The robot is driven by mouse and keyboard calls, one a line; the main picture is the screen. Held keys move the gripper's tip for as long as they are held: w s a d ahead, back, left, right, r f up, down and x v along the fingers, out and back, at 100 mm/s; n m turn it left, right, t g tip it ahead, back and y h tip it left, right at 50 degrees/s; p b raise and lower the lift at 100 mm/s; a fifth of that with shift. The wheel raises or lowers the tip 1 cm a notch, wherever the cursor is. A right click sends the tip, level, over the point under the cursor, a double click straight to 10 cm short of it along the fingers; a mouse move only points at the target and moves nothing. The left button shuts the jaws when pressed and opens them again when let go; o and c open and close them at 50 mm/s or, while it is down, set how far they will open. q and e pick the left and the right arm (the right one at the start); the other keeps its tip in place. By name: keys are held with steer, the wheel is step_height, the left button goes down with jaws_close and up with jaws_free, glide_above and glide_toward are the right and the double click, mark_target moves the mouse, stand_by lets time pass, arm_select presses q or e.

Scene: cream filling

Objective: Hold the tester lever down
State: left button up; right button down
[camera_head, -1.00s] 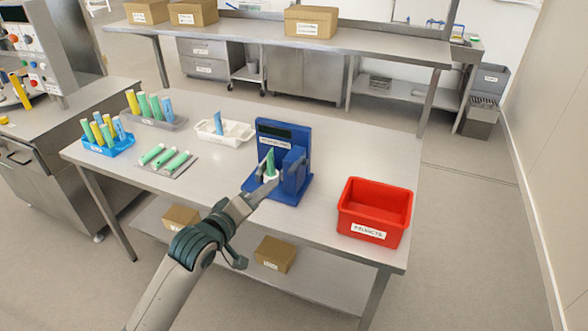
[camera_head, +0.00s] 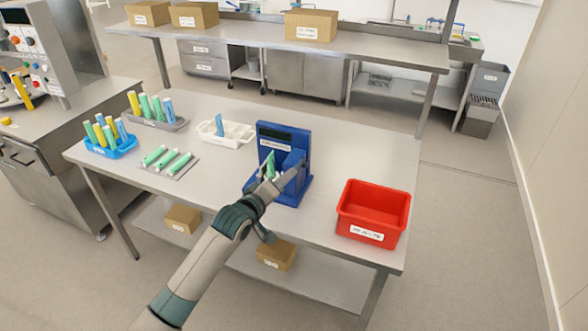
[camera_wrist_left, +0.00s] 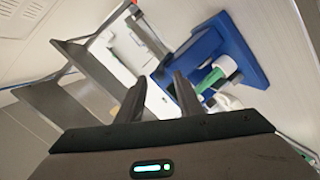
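The blue tester (camera_head: 268,136) stands on the table with a dark display on its upright back. A green tube (camera_head: 269,166) stands at its front, partly hidden by my gripper. In the left wrist view the tester (camera_wrist_left: 243,57) and the green tube with a white end (camera_wrist_left: 222,68) are right of the fingers. My right gripper is not in view.
A red bin (camera_head: 373,213) stands right of the tester. A white tray (camera_head: 235,133), a grey rack of tubes (camera_head: 178,123), a blue rack (camera_head: 122,148) and a flat grey tray (camera_head: 187,167) with green tubes are to the left. Table space before the bin's left side is clear.

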arm_select(q)
steer(key=shift+p+x, duration=0.7)
steer(key=shift+x, duration=2.55)
steer(key=shift+c, duration=0.2)
jaws_close()
